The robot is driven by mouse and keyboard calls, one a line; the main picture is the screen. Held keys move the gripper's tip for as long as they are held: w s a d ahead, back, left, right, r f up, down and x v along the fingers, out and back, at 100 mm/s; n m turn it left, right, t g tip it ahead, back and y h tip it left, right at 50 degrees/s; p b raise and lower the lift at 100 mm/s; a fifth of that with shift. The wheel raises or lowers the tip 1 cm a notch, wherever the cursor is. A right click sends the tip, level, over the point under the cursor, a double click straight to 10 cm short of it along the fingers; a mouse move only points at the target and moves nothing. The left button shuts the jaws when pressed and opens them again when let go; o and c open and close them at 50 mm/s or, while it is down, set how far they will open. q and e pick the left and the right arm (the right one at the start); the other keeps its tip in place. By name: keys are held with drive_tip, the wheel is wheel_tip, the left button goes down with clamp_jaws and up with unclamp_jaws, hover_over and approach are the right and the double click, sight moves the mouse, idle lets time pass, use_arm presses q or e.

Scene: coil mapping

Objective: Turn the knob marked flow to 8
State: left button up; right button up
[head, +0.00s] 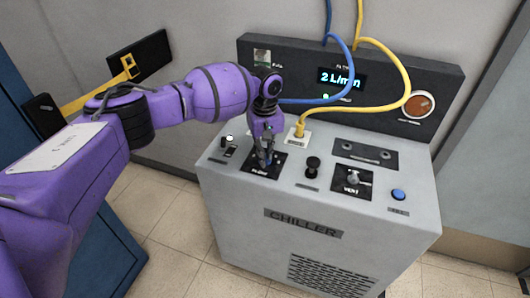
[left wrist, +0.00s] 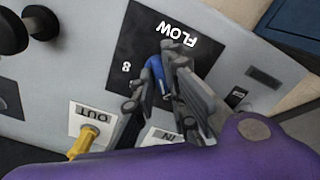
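The black panel marked FLOW (head: 247,170) is on the left part of the chiller's top. In the left wrist view the FLOW panel (left wrist: 135,40) shows upside down, with an 8 left of the knob. The blue flow knob (left wrist: 157,72) is partly hidden by my fingers. My left gripper (head: 264,160) reaches down onto the panel. In the left wrist view my left gripper (left wrist: 160,80) has its fingers closed in on both sides of the knob, seemingly gripping it. The display (head: 341,79) reads 2 L/min. My right gripper is not in view.
Blue (head: 345,52) and yellow (head: 400,62) hoses run near the gripper; the yellow one plugs in behind it. A black knob (head: 313,164), the VENT knob (head: 351,178) and a blue button (head: 398,194) lie to the right. A small switch (head: 229,152) is to the left.

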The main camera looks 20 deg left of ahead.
use_arm(q)
clamp_jaws()
drive_tip(key=shift+r+m+p, duration=0.1)
drive_tip(key=shift+m+p, duration=0.45)
drive_tip(key=shift+m, duration=1.45)
drive_tip(key=m+p, duration=0.1)
drive_tip(key=m, duration=1.1)
drive_tip(key=shift+a, duration=0.1)
drive_tip(key=m, duration=0.3)
drive_tip(key=shift+m, duration=1.2)
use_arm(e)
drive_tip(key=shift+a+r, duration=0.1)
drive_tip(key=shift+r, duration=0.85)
